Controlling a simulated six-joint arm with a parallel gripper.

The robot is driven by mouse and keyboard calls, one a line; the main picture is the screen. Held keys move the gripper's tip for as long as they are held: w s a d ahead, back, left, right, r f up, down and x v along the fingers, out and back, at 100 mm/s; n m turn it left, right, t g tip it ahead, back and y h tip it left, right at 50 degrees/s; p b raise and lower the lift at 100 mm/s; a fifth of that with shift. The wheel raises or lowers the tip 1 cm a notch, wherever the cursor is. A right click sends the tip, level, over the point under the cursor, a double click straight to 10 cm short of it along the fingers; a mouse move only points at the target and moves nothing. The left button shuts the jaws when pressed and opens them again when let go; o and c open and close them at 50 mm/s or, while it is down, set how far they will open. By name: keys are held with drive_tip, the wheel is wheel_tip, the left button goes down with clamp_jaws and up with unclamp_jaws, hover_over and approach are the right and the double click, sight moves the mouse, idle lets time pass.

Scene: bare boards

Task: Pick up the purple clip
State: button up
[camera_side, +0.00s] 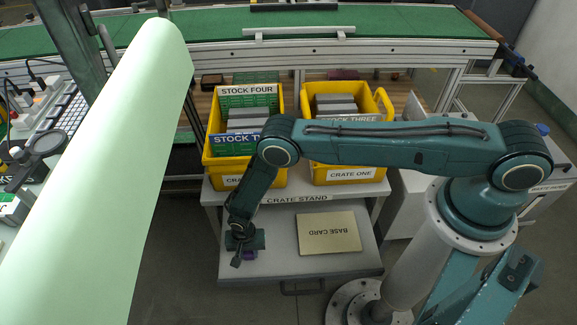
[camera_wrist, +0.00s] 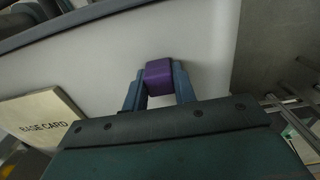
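The purple clip (camera_wrist: 159,74) is a small block between the two fingertips of my gripper (camera_wrist: 160,84) in the wrist view. One finger lies against each side of it, with no clear gap, so my gripper looks shut on it.
A tan base card (camera_side: 329,233) lies right of my gripper. Behind stand two yellow crates, the left (camera_side: 271,178) and crate one (camera_side: 375,171), holding grey pieces and labelled cards. A large pale green cylinder (camera_side: 110,170) fills the left foreground. The grey top around the clip is clear.

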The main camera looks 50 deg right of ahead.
drive_tip(key=shift+c, duration=0.5)
drive_tip(key=shift+r, duration=0.1)
drive_tip(key=shift+r, duration=0.3)
wheel_tip(320, 180, up, 19)
idle(0.5)
drive_tip(key=shift+r, duration=0.3)
idle(0.3)
wheel_tip(320, 180, up, 22)
drive_tip(key=w+d+f, duration=0.1)
drive_tip(key=w+d, duration=0.3)
drive_tip(key=d, duration=0.1)
drive_tip(key=w+d+f, duration=0.1)
drive_tip(key=w+d, duration=0.4)
drive_tip(key=d, duration=0.1)
drive_tip(key=w+d+f, duration=0.1)
drive_tip(key=w+d, duration=0.4)
drive_tip(key=shift+w+d+f, duration=0.15)
drive_tip(key=shift+d+f, duration=0.05)
drive_tip(key=shift+f, duration=0.7)
